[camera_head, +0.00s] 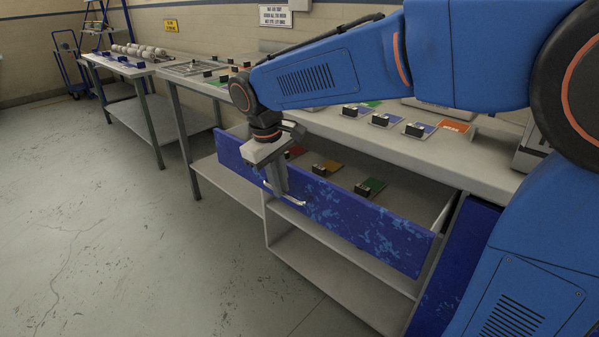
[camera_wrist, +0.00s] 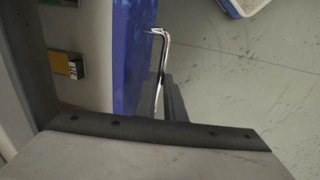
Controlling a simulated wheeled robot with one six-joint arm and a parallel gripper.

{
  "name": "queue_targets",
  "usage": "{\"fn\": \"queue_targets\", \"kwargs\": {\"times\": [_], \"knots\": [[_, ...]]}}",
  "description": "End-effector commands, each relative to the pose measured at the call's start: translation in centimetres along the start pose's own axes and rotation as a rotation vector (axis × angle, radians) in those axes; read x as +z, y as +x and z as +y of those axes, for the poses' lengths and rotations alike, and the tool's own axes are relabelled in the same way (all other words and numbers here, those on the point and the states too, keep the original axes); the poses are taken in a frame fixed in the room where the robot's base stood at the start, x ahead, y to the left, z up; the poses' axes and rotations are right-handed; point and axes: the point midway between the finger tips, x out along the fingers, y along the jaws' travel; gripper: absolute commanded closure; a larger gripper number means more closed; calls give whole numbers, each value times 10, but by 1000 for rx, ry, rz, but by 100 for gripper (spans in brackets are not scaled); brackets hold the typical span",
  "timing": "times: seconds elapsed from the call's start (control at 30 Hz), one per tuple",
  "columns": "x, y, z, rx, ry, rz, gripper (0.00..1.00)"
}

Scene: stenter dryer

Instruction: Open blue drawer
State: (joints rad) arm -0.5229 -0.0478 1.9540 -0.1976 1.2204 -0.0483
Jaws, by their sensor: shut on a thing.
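The blue drawer (camera_head: 345,222) is pulled out from under the workbench, and its inside shows behind the scuffed blue front. Colored cards with small dark blocks lie inside it. A pale bar handle (camera_head: 291,200) is on the drawer's front. My gripper (camera_head: 279,188) points down at the handle and is shut on it. In the wrist view the handle (camera_wrist: 157,38) runs down to my gripper's dark fingers (camera_wrist: 170,98), beside the blue drawer front (camera_wrist: 130,55). My gripper partly hides the handle.
The workbench top (camera_head: 455,165) above the drawer holds several colored cards and blocks. Open grey shelves (camera_head: 320,270) are below the drawer. A second table (camera_head: 150,68) and a blue cart (camera_head: 68,65) stand at the back left. The floor (camera_head: 120,240) at left is clear.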

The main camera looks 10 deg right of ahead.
Motion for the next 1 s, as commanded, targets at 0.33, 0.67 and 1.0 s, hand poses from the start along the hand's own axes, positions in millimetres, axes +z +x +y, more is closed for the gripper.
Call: {"fn": "queue_targets", "kwargs": {"times": [0.33,0.67,1.0], "knots": [[-1,-14,-70,0,-4,3,100],[-2,-20,-96,0,0,4,100],[-2,-20,-97,0,1,4,100]]}}
